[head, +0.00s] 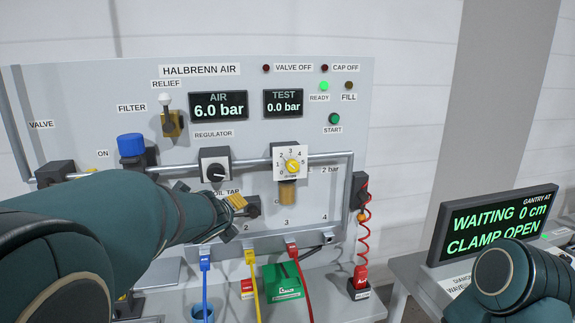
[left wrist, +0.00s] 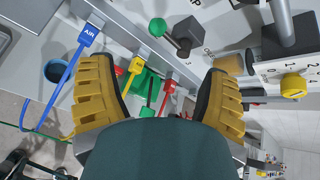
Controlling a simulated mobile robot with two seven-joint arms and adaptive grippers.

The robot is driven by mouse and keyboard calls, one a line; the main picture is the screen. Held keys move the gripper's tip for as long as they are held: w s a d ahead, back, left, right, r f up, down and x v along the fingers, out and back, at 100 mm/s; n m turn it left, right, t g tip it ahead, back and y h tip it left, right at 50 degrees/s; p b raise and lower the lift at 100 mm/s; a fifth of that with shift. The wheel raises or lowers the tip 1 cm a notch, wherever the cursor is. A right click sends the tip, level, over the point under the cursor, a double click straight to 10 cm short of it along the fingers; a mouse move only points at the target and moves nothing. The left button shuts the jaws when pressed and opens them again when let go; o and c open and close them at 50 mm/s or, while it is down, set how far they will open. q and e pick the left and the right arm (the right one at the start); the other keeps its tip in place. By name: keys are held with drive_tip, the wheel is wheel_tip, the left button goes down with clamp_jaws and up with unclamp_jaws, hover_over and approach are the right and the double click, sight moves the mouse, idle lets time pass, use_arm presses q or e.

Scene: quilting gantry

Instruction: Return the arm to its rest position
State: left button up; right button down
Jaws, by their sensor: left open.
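My left arm (head: 165,215) reaches in from the left across the front of the grey air panel (head: 385,85). My left gripper (head: 238,203) is in front of the lower middle of the panel, just below the regulator knob (head: 215,170) and close to a dark tap fitting (head: 253,208). In the left wrist view, the two yellow-padded fingers (left wrist: 160,100) stand wide apart with nothing held between them. A lever with a green ball end (left wrist: 158,27) shows beyond the fingertips. My right gripper is out of view.
Blue (head: 205,264), yellow (head: 251,257) and red (head: 293,252) hoses hang from the panel's lower edge. A green box (head: 283,283) sits behind them. A horizontal metal rail (head: 330,156) crosses the panel. A gantry screen (head: 497,224) reading "WAITING 0 cm CLAMP OPEN" stands at right.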

use_arm(q)
drive_tip(key=s+d+f+n+g+h, duration=0.15)
drive_tip(key=s+f+n, duration=0.3)
drive_tip(key=f, duration=0.55)
drive_tip(key=s+a+f+n+g, duration=0.1)
drive_tip(key=s+f+n+g, duration=0.3)
drive_tip(key=f, duration=0.7)
drive_tip(key=s+d+f+n+g+h, duration=0.1)
drive_tip(key=s+f+n, duration=0.3)
drive_tip(key=f, duration=0.6)
drive_tip(key=s+d+f+n+g+h, duration=0.1)
drive_tip(key=s+d+f+n+g, duration=0.1)
drive_tip(key=s+f+n, duration=0.3)
drive_tip(key=s+d+f+n+g+h, duration=0.1)
drive_tip(key=s+d+f+n, duration=0.3)
drive_tip(key=s+n, duration=0.7)
drive_tip(key=shift+f+g+h, duration=0.35)
drive_tip(key=shift+f+h, duration=0.1)
drive_tip(key=shift+f, duration=0.5)
